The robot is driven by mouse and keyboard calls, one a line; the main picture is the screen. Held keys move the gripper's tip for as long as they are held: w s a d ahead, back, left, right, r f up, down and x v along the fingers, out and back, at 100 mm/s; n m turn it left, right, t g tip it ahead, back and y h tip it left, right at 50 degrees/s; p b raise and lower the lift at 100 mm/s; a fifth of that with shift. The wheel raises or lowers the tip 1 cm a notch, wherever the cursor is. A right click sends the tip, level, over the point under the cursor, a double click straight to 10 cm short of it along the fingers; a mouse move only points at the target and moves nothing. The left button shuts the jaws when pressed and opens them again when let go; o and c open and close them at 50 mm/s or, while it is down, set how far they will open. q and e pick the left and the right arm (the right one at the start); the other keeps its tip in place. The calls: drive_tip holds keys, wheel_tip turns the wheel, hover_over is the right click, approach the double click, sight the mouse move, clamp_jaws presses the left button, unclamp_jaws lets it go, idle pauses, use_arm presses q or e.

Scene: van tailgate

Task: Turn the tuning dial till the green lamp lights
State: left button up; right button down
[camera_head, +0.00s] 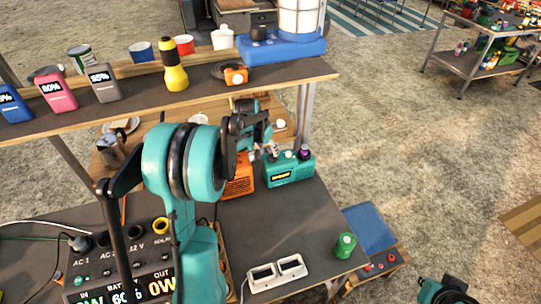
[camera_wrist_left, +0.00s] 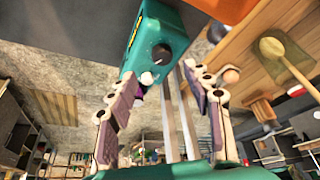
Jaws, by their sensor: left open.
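A teal radio-like box (camera_head: 290,172) stands on the dark bench. I cannot make out a lit green lamp. A teal and black part, seemingly my right gripper (camera_head: 445,290), is cut off at the lower right.
An orange box (camera_head: 239,182) stands left of the teal one, partly behind my arm.

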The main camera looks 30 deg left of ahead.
sight(272, 157)
use_arm(q)
drive_tip(key=x, duration=0.2)
drive_tip(key=b+x, duration=0.1)
drive_tip(key=x, duration=0.2)
drive_tip(key=b+x, duration=0.1)
drive_tip(key=x, duration=0.2)
drive_tip(key=shift+w+a, duration=0.1)
drive_tip(key=shift+w, duration=0.25)
drive_tip(key=shift+c, duration=0.3)
drive_tip(key=c, duration=1.1)
